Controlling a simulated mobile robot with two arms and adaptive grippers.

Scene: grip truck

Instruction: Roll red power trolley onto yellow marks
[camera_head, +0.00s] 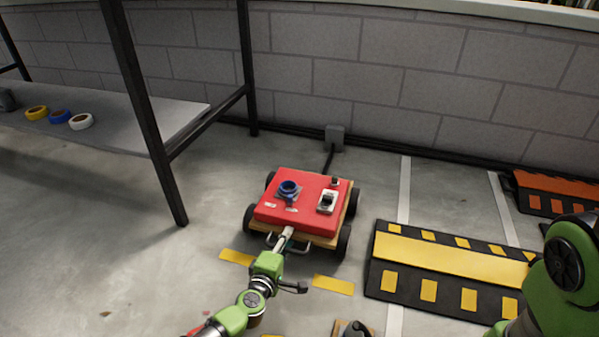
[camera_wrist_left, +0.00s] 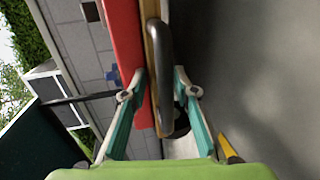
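The red power trolley (camera_head: 312,188) stands on the floor near the middle of the head view, with black wheels, a wooden base and a blue socket on top. Yellow marks lie on the floor near its front left (camera_head: 237,257) and front right (camera_head: 333,285). My left gripper (camera_head: 286,236) is at the trolley's near side. In the left wrist view its teal fingers (camera_wrist_left: 160,82) are apart, with the trolley's dark handle (camera_wrist_left: 163,60) and wooden edge between them. I see no firm contact on the handle. My right gripper is out of view.
A black-and-yellow striped ramp (camera_head: 455,258) lies right of the trolley. A shelf with black posts (camera_head: 140,100) stands at the left, holding tape rolls (camera_head: 60,116). A cable runs from the trolley to a wall box (camera_head: 335,137).

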